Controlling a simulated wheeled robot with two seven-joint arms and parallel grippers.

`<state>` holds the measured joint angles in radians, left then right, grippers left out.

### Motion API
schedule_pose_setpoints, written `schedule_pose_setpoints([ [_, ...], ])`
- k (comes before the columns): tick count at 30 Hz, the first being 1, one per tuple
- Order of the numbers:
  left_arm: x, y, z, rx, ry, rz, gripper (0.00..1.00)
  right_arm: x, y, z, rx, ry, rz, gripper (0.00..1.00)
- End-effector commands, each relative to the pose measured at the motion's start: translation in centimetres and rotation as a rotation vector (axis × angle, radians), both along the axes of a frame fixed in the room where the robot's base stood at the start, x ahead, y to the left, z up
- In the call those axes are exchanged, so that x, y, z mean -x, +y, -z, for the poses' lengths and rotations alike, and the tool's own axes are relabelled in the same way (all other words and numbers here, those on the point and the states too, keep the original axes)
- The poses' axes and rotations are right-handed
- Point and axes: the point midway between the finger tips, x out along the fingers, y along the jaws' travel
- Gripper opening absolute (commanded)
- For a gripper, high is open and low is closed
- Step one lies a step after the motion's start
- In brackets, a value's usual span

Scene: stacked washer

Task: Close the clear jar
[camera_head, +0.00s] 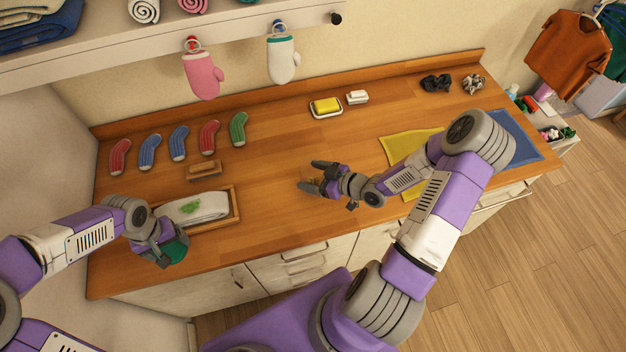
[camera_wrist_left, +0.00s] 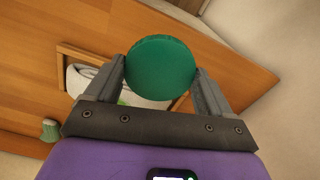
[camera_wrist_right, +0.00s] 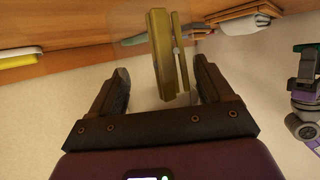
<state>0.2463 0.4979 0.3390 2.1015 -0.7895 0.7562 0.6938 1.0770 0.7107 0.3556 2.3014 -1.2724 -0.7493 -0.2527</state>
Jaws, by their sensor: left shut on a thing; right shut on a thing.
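My left gripper (camera_head: 168,247) is shut on a round green lid (camera_head: 178,250), held by its sides near the counter's front left edge. The lid (camera_wrist_left: 160,67) shows flat and full between the two fingers in the left wrist view. My right gripper (camera_head: 313,177) is shut on the clear jar, above the middle of the counter. In the right wrist view the see-through jar (camera_wrist_right: 150,50) stands between the fingers, with yellowish wooden pieces (camera_wrist_right: 168,52) inside. The jar's outline is faint, and I cannot tell whether it touches the counter. Lid and jar are well apart.
A wooden tray (camera_head: 236,208) with a green-stained white cloth (camera_head: 190,211) lies beside the lid. A brush (camera_head: 204,170) and several socks (camera_head: 180,143) lie behind it. Yellow soap (camera_head: 326,105) sits at the back. Yellow (camera_head: 400,146) and blue (camera_head: 520,135) cloths lie right. The counter's middle is mostly clear.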

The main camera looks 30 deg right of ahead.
Motion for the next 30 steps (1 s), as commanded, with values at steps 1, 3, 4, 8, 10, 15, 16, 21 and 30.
schedule_pose_setpoints([
  [1,0.0,0.0,0.2,0.0,0.0,0.0,0.55,0.0,0.0,1.1,-0.004,0.001,0.001,0.25],
  [3,0.0,0.0,0.3,0.0,0.0,0.0,0.55,0.0,0.0,2.0,-0.004,0.001,0.001,0.25],
  [4,0.0,0.0,0.3,0.0,0.0,0.0,0.55,0.0,0.0,2.2,-0.002,0.0,0.001,0.25],
  [8,0.0,0.0,0.3,0.0,0.0,0.0,0.55,0.0,0.0,2.8,-0.001,-0.001,0.0,0.25],
  [10,0.0,0.0,0.3,0.0,0.0,0.0,0.55,0.0,0.0,2.7,0.0,-0.001,0.0,0.25],
  [15,0.0,0.0,0.3,0.0,0.0,0.0,0.55,0.0,0.0,2.8,0.0,-0.001,0.0,0.25],
  [16,0.0,0.0,0.4,0.0,0.0,0.0,0.55,0.0,0.0,2.9,-0.001,-0.001,0.0,0.25],
  [21,0.0,0.0,0.7,0.0,0.0,0.0,0.55,0.0,0.0,3.1,0.0,0.0,0.0,0.91],
  [30,0.0,0.0,0.6,0.0,0.0,0.0,0.55,0.0,0.0,3.0,0.0,0.0,0.0,1.0],
])
